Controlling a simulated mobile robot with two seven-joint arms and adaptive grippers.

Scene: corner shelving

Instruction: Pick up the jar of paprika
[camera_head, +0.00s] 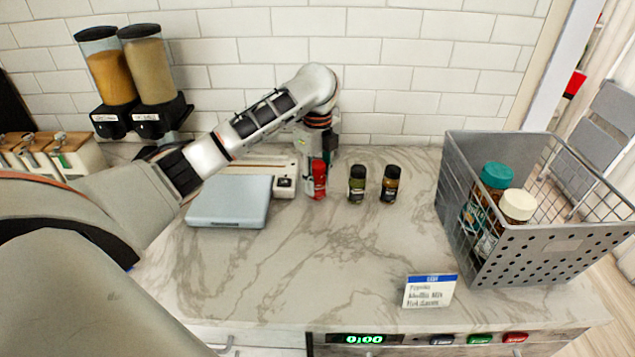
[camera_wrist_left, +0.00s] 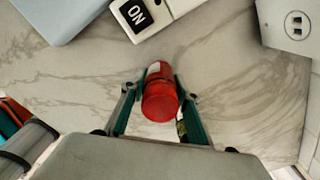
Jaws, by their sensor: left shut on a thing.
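The jar of paprika, a small red jar (camera_head: 319,180), stands upright on the marble counter beside two dark jars. It also shows from above in the left wrist view (camera_wrist_left: 160,95), with its round red lid toward the camera. My left gripper (camera_head: 318,172) reaches down over it from behind. In the left wrist view its two green-edged fingers (camera_wrist_left: 158,108) are on either side of the jar, shut on it. The jar looks to be at counter level; I cannot tell whether it is lifted. My right gripper is not in view.
A green jar (camera_head: 357,184) and a brown jar (camera_head: 391,184) stand to the right. A flat scale (camera_head: 229,202) lies left. A grey basket (camera_head: 468,260) with two jars is at the right, and a small card (camera_head: 429,292) at the front. The middle counter is clear.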

